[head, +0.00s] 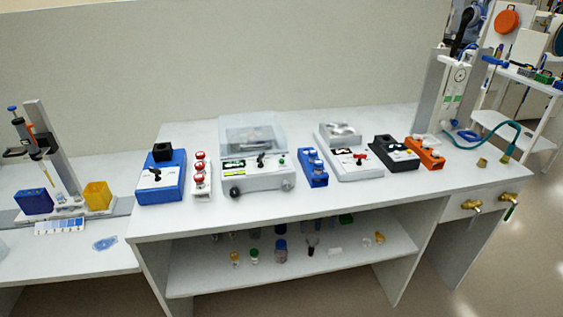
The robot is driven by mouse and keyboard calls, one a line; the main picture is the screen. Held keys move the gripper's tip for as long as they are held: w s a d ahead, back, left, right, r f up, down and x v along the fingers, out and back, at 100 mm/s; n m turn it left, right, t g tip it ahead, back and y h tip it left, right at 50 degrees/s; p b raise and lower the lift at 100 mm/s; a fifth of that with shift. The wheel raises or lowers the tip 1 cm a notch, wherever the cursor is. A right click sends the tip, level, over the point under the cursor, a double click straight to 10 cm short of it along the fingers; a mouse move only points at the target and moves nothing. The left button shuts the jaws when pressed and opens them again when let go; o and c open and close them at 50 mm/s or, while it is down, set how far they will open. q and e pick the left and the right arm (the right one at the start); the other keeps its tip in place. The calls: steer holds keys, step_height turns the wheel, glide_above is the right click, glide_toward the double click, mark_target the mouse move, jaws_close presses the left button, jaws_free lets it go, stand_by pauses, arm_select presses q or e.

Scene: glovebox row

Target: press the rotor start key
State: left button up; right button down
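A white machine (258,179) with a clear lid (253,133), which looks like a centrifuge, stands mid-bench. Its front panel has a small green-lit display (234,163), a black knob or lever (261,160) and dark and grey round parts low on the front. The rotor start key is too small to tell apart on this panel. Neither of my grippers is in view.
Left of the machine are a white rack with red-topped items (200,174) and a blue device (162,180). Right are a blue rack (313,168), a white device (350,163), a black device (395,154) and an orange rack (425,154). The bench's front strip is clear.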

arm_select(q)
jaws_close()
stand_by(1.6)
